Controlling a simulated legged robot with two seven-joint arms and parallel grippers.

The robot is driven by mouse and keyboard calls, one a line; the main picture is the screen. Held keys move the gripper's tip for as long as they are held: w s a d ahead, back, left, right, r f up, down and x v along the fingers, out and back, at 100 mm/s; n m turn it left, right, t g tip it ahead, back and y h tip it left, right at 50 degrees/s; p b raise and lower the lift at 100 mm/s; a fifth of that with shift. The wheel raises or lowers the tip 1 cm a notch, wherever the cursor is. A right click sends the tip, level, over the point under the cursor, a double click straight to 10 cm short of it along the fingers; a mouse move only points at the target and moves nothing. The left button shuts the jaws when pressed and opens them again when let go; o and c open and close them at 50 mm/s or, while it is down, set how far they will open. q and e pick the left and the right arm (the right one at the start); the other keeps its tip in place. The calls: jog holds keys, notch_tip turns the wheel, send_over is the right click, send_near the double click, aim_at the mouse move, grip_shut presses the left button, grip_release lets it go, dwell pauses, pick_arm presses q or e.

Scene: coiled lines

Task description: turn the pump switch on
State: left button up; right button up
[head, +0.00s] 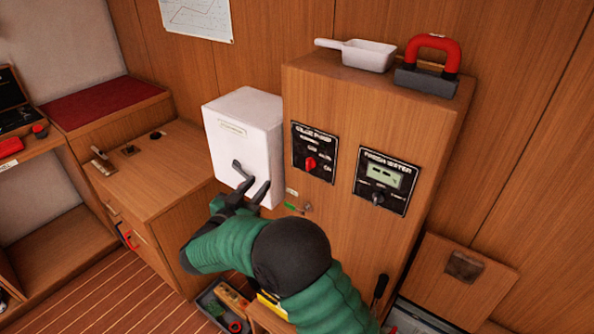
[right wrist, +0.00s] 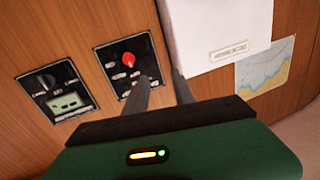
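The pump panel (head: 318,147) is a black plate on the front of the wooden cabinet, lettered along its top. Its red rotary switch (head: 310,163) sits left of centre; its setting is too small to read. My right gripper (head: 251,178) is open and empty, left of the panel and in front of the white box (head: 233,151). In the right wrist view, turned over, the red switch (right wrist: 128,59) lies just beyond the fingertips (right wrist: 161,82), left of the gap between them. No contact with it shows. My left gripper is not in view.
A second black panel (head: 383,182) with a small display and a dark knob is right of the pump panel. On top of the cabinet (head: 345,90) are a white scoop (head: 358,54) and a red-handled block (head: 428,80). A wooden counter (head: 155,165) stands at the left.

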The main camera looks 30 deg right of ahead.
jog(key=s+f+m+g+h, duration=0.1)
jog(key=s+m+g+h, duration=0.1)
jog(key=s+g, duration=0.15)
send_near(307, 162)
jog(key=x, duration=0.8)
jog(key=shift+w+d, duration=0.2)
jog(key=shift+a, duration=0.1)
jog(key=shift+s, duration=0.1)
grip_shut()
